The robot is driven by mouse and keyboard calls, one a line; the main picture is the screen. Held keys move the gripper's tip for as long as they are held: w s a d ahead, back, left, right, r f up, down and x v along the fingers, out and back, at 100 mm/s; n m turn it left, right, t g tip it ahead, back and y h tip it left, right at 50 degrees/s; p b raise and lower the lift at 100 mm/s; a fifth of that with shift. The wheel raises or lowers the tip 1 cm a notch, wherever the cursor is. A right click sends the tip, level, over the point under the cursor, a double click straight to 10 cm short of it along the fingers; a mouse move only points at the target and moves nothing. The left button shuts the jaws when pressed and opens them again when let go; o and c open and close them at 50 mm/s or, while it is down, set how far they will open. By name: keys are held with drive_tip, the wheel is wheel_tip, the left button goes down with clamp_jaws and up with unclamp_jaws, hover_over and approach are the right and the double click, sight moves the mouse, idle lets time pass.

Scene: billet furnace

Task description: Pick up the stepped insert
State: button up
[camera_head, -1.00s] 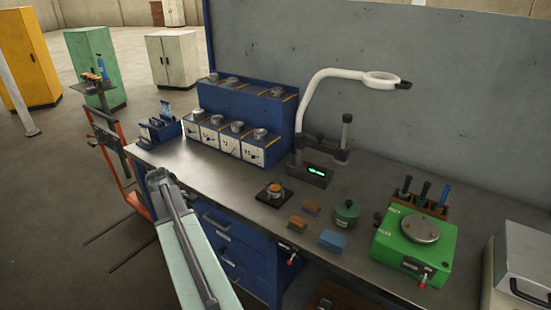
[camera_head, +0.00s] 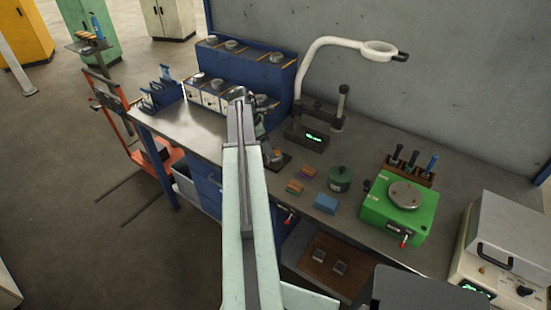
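A small round part with a coppery top, which may be the stepped insert (camera_head: 279,154), sits on a dark square base (camera_head: 283,165) on the bench, left of the colored blocks. My arm reaches up from the bottom of the picture and bends down at its far end. My gripper (camera_head: 270,157) is small and dark, at or just beside the coppery part and partly covering it. I cannot tell whether they touch, or whether the fingers are open or shut.
Colored blocks (camera_head: 325,203), a green round pot (camera_head: 340,179) and a green machine (camera_head: 399,207) stand to the right. A magnifier lamp (camera_head: 310,137) stands behind. A blue rack (camera_head: 247,74) is at back left. A brown board (camera_head: 328,262) with two small metal pieces lies below the bench top.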

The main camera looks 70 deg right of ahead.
drive_tip(key=b+x, duration=0.4)
drive_tip(key=x, duration=0.1)
drive_tip(key=shift+s+a+f, duration=0.1)
drive_tip(key=shift+s, duration=0.2)
drive_tip(key=shift+r, duration=0.2)
clamp_jaws()
drive_tip(key=shift+r, duration=0.1)
drive_tip(key=s+r+n+p, duration=0.2)
drive_tip(key=s+r+p, duration=0.1)
drive_tip(key=r+p, duration=1.2)
drive_tip(key=s+r+n+t+h+p, duration=0.1)
drive_tip(key=s+r+n+p, duration=0.1)
drive_tip(key=r+p, duration=1.4)
drive_tip(key=shift+s+d+r+n+p, duration=0.25)
drive_tip(key=shift+s+d+n+p, duration=0.15)
drive_tip(key=shift+s, duration=0.4)
